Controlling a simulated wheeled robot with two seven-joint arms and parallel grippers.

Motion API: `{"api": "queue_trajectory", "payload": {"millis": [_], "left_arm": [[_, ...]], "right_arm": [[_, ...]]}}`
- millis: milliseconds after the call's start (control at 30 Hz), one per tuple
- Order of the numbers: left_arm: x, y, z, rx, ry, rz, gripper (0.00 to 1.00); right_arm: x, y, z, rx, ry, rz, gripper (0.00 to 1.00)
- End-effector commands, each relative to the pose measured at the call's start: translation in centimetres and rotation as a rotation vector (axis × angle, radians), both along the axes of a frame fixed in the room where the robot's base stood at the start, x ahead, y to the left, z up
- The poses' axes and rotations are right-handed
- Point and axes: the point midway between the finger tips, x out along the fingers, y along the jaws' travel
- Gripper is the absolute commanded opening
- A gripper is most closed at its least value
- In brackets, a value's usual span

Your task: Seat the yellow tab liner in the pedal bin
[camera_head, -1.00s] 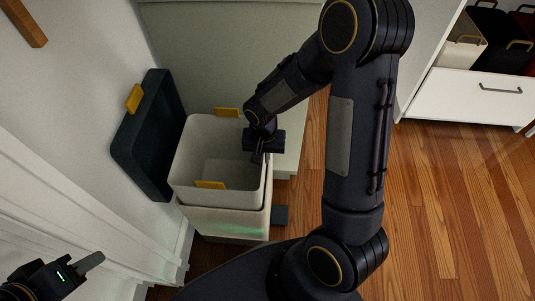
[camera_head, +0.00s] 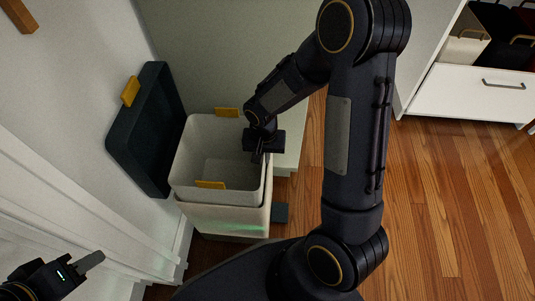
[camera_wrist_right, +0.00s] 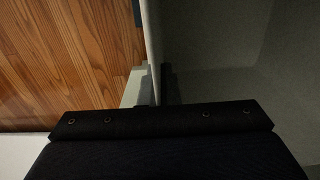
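The liner (camera_head: 215,138) is a pale open box with yellow tabs on its far (camera_head: 228,112) and near (camera_head: 210,185) rims. It sits partly inside the pale pedal bin (camera_head: 225,219), with its rim standing above the bin's rim. The bin's dark lid (camera_head: 147,135) stands open at the left. My right gripper (camera_head: 258,157) is at the liner's right wall. In the right wrist view, its fingers (camera_wrist_right: 157,88) lie on either side of that wall and appear closed on it. My left gripper (camera_head: 90,262) is at the lower left, empty; only one finger shows clearly.
A dark pedal (camera_head: 280,214) sticks out at the bin's lower right. White trim (camera_head: 90,205) and a wall lie close on the left, and a pale panel (camera_head: 240,50) stands behind. A white drawer unit (camera_head: 470,97) is at the upper right. The wooden floor (camera_head: 445,200) at right is clear.

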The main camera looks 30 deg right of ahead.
Motion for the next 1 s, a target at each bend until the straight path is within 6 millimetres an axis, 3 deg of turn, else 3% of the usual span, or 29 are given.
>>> {"api": "queue_trajectory", "payload": {"millis": [667,867,1000], "left_arm": [[0.0,0.0,-1.6,0.000,0.000,0.000,0.36],[0.0,0.0,-1.4,0.000,0.000,0.000,0.36],[0.0,0.0,-1.4,0.000,0.000,0.000,0.36]], "right_arm": [[0.0,0.0,-1.8,0.001,-0.001,0.000,0.00],[0.0,0.0,-1.7,0.000,0.000,0.000,0.27],[0.0,0.0,-1.7,0.000,0.000,0.000,0.28]]}}
